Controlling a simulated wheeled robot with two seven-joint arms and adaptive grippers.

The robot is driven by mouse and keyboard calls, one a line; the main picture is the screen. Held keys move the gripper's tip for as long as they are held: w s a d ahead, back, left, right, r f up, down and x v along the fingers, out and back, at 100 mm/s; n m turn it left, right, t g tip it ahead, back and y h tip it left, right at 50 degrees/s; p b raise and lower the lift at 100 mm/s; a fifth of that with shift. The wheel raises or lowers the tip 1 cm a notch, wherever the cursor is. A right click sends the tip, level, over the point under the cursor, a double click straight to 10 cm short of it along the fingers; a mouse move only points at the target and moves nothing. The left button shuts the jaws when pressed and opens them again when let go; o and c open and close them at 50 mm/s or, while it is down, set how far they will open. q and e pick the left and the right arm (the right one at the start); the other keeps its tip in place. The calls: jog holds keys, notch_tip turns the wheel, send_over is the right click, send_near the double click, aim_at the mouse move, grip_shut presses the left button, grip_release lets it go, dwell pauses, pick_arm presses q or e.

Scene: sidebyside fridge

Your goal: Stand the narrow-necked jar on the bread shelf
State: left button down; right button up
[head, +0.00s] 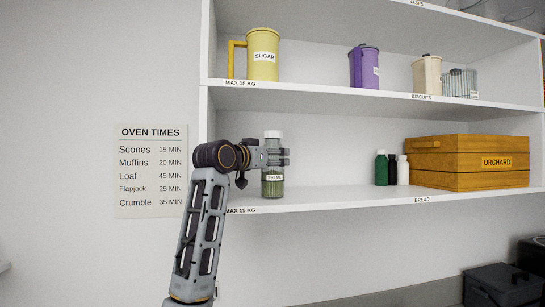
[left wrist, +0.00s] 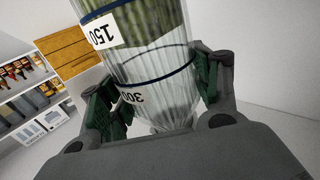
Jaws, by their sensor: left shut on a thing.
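The jar (head: 272,186) is clear, with green contents, a white lid and a small label. It is upright at the left end of the bread shelf (head: 340,197). My left gripper (head: 275,157) comes from the left and is shut on the upper part of the jar. In the left wrist view the ribbed glass jar (left wrist: 150,75) with blue bands and the marks 150 and 300 is between the green finger pads of the left gripper (left wrist: 160,95). I cannot tell whether its base touches the shelf. My right gripper is not in view.
On the bread shelf, green, black and white bottles (head: 392,169) stand left of a wooden ORCHARD box (head: 455,162). The shelf is clear between the jar and the bottles. The biscuits shelf (head: 330,96) is above, with a yellow sugar jug (head: 263,68) and other containers.

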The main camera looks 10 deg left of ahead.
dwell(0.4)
pick_arm(q)
jog(key=shift+c, duration=1.8)
grip_release()
jog(key=shift+f, duration=0.1)
jog(key=b+v, duration=0.4)
jog(key=v, duration=0.8)
jog(key=shift+b, duration=0.35)
